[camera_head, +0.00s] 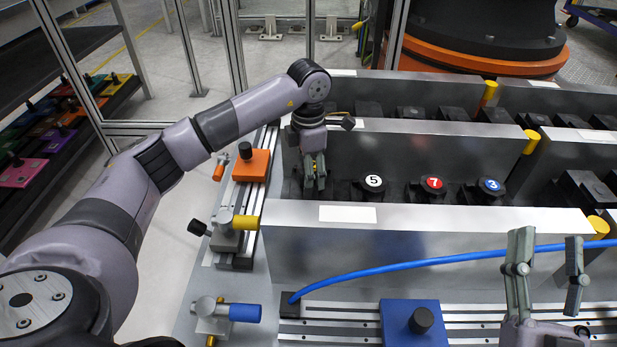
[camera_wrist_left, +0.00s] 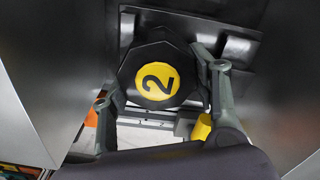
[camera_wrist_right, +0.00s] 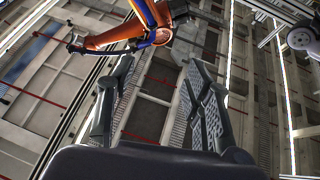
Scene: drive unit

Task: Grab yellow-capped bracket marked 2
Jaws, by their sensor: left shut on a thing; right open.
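The yellow-capped bracket marked 2 (camera_wrist_left: 157,82) shows in the left wrist view as a black many-sided body with a yellow disc. My left gripper (camera_wrist_left: 163,92) has a finger on each side of it and is shut on it. In the head view my left gripper (camera_head: 314,178) points down into the front trough, at its left end. The gripper hides the bracket there. My right gripper (camera_head: 548,262) is open and empty, fingers pointing up, at the lower right of the head view. It also shows open in the right wrist view (camera_wrist_right: 160,95).
In the same trough stand brackets marked 5 (camera_head: 373,181), red 7 (camera_head: 434,184) and blue 3 (camera_head: 492,186). Metal trough walls (camera_head: 420,247) rise close around the left gripper. A blue cable (camera_head: 400,266) crosses in front. An orange block (camera_head: 252,165) stands left of the trough.

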